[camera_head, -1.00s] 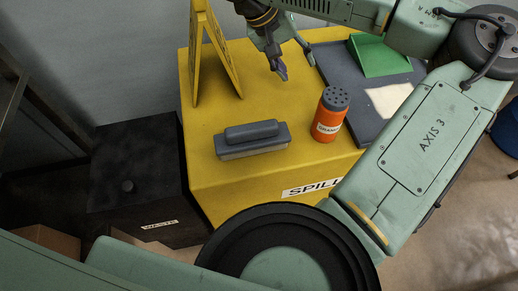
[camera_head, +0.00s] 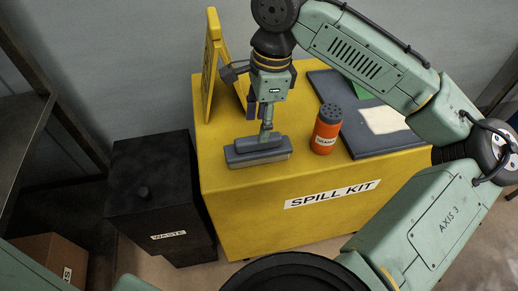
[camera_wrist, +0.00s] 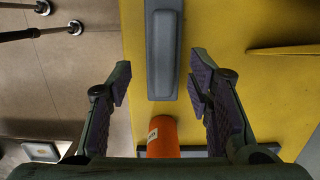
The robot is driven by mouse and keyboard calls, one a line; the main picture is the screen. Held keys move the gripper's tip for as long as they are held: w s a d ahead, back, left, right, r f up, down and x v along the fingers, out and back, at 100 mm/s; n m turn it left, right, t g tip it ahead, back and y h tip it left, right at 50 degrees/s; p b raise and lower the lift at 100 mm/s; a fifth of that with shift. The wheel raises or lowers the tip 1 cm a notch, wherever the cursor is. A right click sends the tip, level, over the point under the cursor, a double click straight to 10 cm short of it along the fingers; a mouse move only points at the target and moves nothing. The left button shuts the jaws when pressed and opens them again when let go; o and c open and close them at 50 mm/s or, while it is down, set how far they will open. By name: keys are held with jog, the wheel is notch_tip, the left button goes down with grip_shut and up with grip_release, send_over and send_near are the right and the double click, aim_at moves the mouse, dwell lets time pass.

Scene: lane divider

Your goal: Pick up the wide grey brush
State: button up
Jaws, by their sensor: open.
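The wide grey brush (camera_head: 245,158) lies on the yellow spill kit box (camera_head: 225,205), near its front left edge. It has a long raised handle along its top. My gripper (camera_head: 267,138) is above the right part of the brush, pointing down. In the wrist view my gripper (camera_wrist: 160,75) is open, with one finger on each side of the line of the brush handle (camera_wrist: 164,45). The brush lies lengthwise between these finger lines, mostly beyond the tips. I cannot tell whether the fingers touch it.
An orange shaker (camera_head: 325,132) stands upright to the right of the brush. A dark tray (camera_head: 365,146) with a pale sheet and a green item lies further right. A yellow folding sign (camera_head: 211,70) stands behind. A black waste bin (camera_head: 150,205) is left of the box.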

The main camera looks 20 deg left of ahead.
aim_at(258, 149)
jog(key=shift+a+f+p, duration=0.2)
jog(key=shift+f+p, duration=0.05)
jog(key=shift+f, duration=1.35)
jog(key=shift+a+f+p, duration=0.15)
jog(key=shift+f+p, duration=0.1)
jog(key=shift+f, duration=1.3)
jog(key=shift+c, duration=0.2)
grip_shut()
